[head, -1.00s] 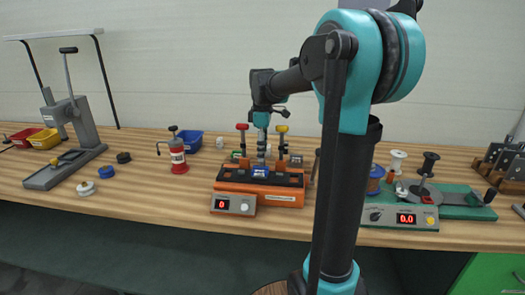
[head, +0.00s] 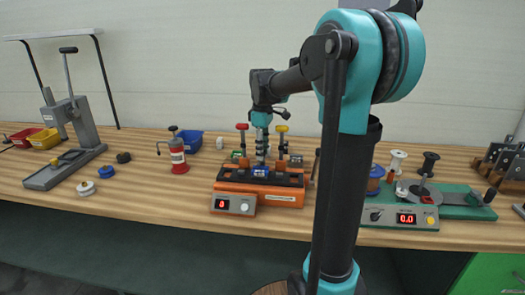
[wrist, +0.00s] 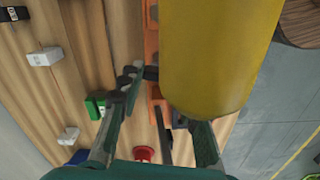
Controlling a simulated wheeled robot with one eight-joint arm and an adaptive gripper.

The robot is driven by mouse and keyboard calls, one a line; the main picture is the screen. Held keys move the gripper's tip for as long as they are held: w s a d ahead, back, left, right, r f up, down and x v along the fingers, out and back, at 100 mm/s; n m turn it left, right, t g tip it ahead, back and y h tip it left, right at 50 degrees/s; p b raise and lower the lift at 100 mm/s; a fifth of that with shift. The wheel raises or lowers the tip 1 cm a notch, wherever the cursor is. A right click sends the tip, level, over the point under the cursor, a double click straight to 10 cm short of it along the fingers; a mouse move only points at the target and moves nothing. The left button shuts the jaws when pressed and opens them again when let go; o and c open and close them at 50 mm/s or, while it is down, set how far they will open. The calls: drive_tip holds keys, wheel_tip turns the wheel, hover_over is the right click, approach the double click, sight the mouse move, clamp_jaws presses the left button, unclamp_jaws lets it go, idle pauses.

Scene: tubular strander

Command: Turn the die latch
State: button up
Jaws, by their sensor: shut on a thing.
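The orange machine (head: 285,195) stands at the middle of the bench, with a display and a knob on its front box. In the wrist view the fingers reach past a large yellow cylinder (wrist: 208,55), which hides the right fingertip. The left fingertip meets a small dark part (wrist: 151,73). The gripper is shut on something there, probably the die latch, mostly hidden.
A grey lever press (head: 75,140) is farther left. A green machine (head: 400,217) with spools stands to the right. Small labelled blocks (wrist: 45,57) lie on the wood in the wrist view.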

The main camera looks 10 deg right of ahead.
drive_tip(key=shift+m, duration=1)
drive_tip(key=o, duration=1.2)
drive_tip(key=shift+c, duration=0.2)
drive_tip(key=shift+r, duration=0.1)
wheel_tip(320, 180, up, 12)
